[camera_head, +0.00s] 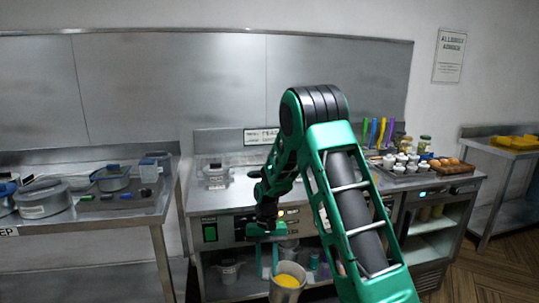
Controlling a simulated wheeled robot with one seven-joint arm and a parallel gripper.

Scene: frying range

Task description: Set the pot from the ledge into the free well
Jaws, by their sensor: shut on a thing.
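A metal pot (284,292) with yellow contents shows at the bottom centre, in front of the range (228,228). I cannot make out the free well or the ledge; my arm covers much of the range top.
A clear container (215,178) stands on the range top at left. White cups (400,163), jars and a tray of eggs (447,164) crowd the right counter. A shelf below the range holds a grey container (229,270).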

